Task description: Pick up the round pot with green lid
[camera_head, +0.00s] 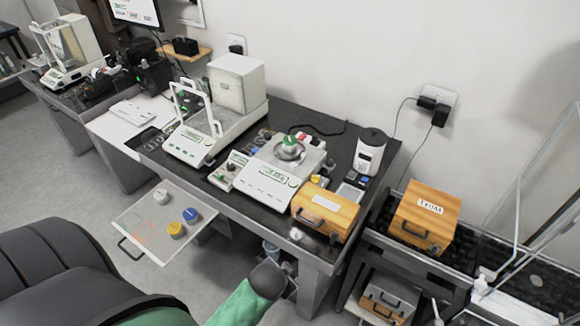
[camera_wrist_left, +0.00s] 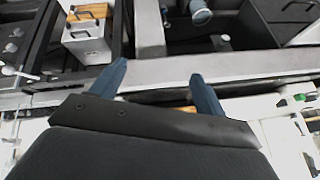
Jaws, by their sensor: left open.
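The round pot with green lid (camera_head: 289,146) stands upright on the pan of the middle weighing scale (camera_head: 268,183), on the dark table in the head view. I cannot make it out in the left wrist view. My left gripper (camera_wrist_left: 160,84) shows in the left wrist view with its two dark blue fingers spread apart and nothing between them. I do not see it in the head view, so its distance from the pot cannot be told. My right gripper is in neither view.
A larger balance (camera_head: 216,123) stands left of the pot. A wooden case (camera_head: 325,212) and a white canister (camera_head: 369,151) stand to its right. Jars with white, blue (camera_head: 190,215) and yellow lids sit on a pull-out board (camera_head: 150,237).

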